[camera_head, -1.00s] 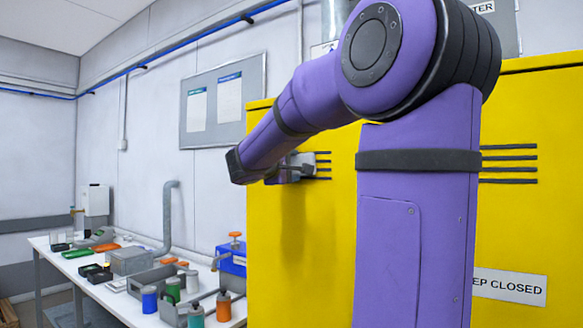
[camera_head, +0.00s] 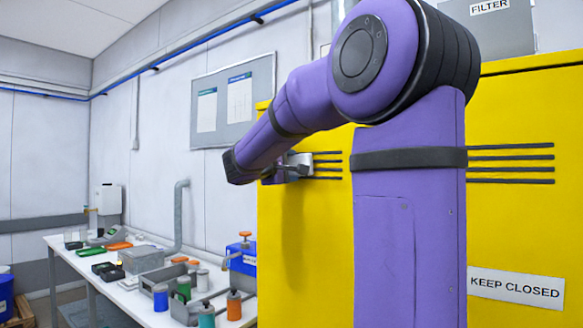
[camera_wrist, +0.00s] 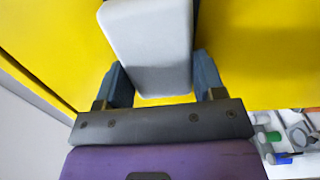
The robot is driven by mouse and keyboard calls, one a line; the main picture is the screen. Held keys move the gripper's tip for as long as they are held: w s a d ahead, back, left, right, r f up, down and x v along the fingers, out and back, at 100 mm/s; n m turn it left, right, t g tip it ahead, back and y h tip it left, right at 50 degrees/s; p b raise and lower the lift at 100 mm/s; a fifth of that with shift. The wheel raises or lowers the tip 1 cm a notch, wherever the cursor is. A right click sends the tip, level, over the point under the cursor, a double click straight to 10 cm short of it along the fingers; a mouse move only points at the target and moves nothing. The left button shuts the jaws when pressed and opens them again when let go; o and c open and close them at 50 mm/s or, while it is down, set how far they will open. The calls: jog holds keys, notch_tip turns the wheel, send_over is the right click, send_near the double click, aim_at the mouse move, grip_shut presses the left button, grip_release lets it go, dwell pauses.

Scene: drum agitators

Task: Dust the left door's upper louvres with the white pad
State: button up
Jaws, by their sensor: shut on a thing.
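The yellow cabinet (camera_head: 307,240) fills the right of the head view. Dark louvre slots of its left door (camera_head: 328,161) run high on the face. My gripper (camera_head: 286,170) is at their left end, close to the left edge of the door. In the wrist view my gripper (camera_wrist: 162,82) is shut on the white pad (camera_wrist: 148,40), with a finger on each side. The pad also shows as a small pale block in the head view (camera_head: 301,161), by the slots. I cannot tell whether it touches the door. My arm hides the middle of the cabinet front.
Another set of louvres (camera_head: 510,162) and a KEEP CLOSED sign (camera_head: 515,287) are on the right. A white bench (camera_head: 67,253) with bottles, trays and a blue box (camera_head: 241,256) stands left of the cabinet. A grey pipe (camera_head: 182,215) rises behind it.

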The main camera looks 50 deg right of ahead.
jog(key=shift+s+a, duration=0.2)
jog(key=shift+a, duration=2.1)
jog(key=shift+s+a, duration=0.1)
jog(key=shift+a, duration=1.4)
